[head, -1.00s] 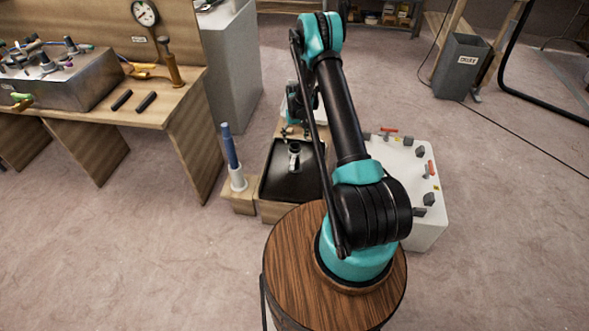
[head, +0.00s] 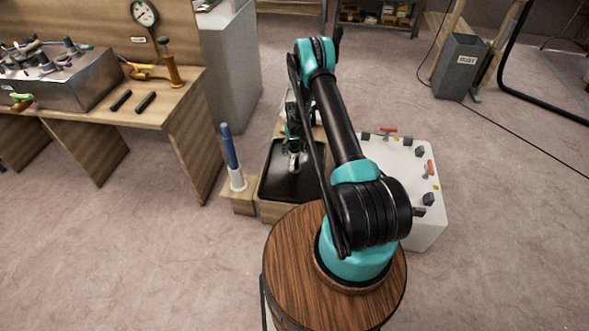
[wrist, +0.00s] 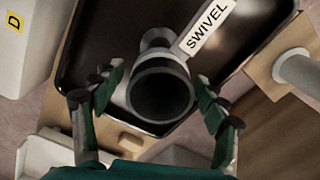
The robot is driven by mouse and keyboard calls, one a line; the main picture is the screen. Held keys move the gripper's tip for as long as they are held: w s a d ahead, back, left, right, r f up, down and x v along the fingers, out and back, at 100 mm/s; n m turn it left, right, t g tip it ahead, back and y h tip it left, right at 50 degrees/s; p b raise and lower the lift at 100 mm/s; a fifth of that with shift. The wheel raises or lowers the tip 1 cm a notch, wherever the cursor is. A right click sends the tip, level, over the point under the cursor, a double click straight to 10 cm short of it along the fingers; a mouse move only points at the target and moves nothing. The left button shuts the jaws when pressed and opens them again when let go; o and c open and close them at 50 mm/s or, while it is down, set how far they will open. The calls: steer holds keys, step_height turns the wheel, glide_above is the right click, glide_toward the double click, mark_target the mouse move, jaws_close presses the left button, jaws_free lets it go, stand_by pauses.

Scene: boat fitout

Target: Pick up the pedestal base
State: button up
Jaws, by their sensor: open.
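A grey hollow cylindrical piece, which I take to be the pedestal base (wrist: 160,94), stands in a black tray (head: 284,188). In the wrist view its round open end faces the camera, with a narrower flared part behind it. A white label reading SWIVEL (wrist: 208,28) lies against it. My gripper (wrist: 160,88) is open, with one green finger on each side of the piece. Whether the fingers touch it I cannot tell. In the head view my gripper (head: 293,149) is over the tray and partly hides the piece.
A blue post in a white holder (head: 232,160) stands just left of the tray. A white box with orange handles and dark fittings (head: 402,170) is to the right. A workbench (head: 160,110) stands at the left. A grey bin (head: 460,66) is farther back.

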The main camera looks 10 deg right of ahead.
jaws_close()
stand_by(0.4)
steer(key=shift+r, duration=0.15)
step_height(320, 180, up, 20)
stand_by(0.8)
